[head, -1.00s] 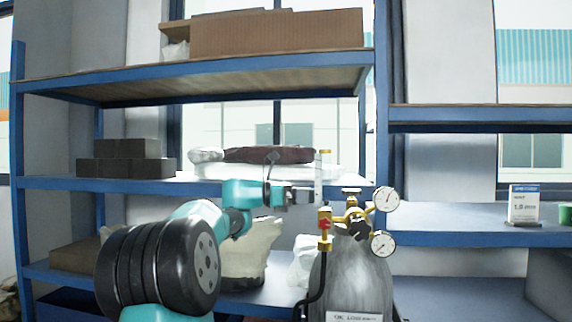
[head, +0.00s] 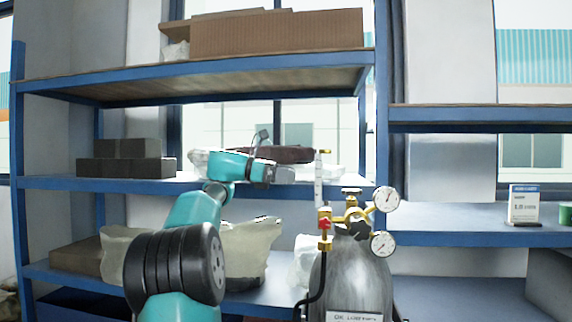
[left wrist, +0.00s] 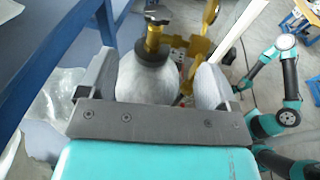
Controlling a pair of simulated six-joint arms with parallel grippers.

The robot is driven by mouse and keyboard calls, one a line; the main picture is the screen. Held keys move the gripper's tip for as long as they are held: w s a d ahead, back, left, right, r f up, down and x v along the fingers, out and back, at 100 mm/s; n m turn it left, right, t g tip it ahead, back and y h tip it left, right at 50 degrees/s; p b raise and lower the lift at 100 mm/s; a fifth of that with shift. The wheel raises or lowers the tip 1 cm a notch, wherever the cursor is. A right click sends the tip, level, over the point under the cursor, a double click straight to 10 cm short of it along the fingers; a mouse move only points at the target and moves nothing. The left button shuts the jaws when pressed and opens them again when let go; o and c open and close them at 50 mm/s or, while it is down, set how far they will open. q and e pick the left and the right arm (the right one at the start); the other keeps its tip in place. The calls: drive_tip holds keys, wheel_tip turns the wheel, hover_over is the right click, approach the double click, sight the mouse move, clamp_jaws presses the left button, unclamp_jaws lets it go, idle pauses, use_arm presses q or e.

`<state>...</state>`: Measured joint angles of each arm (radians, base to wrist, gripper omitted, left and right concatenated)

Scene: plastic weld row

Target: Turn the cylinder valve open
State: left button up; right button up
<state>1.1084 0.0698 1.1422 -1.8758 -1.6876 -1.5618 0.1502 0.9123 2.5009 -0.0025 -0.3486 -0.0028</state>
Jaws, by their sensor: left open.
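A grey gas cylinder (head: 350,285) stands upright at the lower right of centre in the head view. The cylinder's rounded shoulder (left wrist: 147,82) shows beyond the fingers, with the valve knob (left wrist: 157,20) near the top edge. My right gripper is not seen.
A white upright tube (head: 318,180) and a red knob (head: 325,223) stand just left of the valve. Blue shelving (head: 230,80) with bags and boxes is behind. Part of my other arm (left wrist: 285,45) shows at the right of the left wrist view.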

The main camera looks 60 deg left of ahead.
sight(352, 191)
use_arm(q)
drive_tip(key=shift+s+a+r+g+y, duration=0.15)
drive_tip(key=shift+r+g+y, duration=0.45)
drive_tip(key=shift+r+g, duration=0.7)
drive_tip(key=shift+r, duration=0.35)
drive_tip(key=shift+f+t, duration=0.15)
drive_tip(key=shift+t, duration=0.15)
wheel_tip(352, 191, down, 8)
drive_tip(key=t+h, duration=0.1)
drive_tip(key=t, duration=0.3)
drive_tip(key=shift+d+r+n+h, duration=0.2)
drive_tip(key=shift+d+n+h, duration=0.1)
drive_tip(key=shift+d, duration=0.05)
drive_tip(key=shift+w+d, duration=0.1)
drive_tip(key=shift+w, duration=0.15)
drive_tip(key=x, duration=1.7)
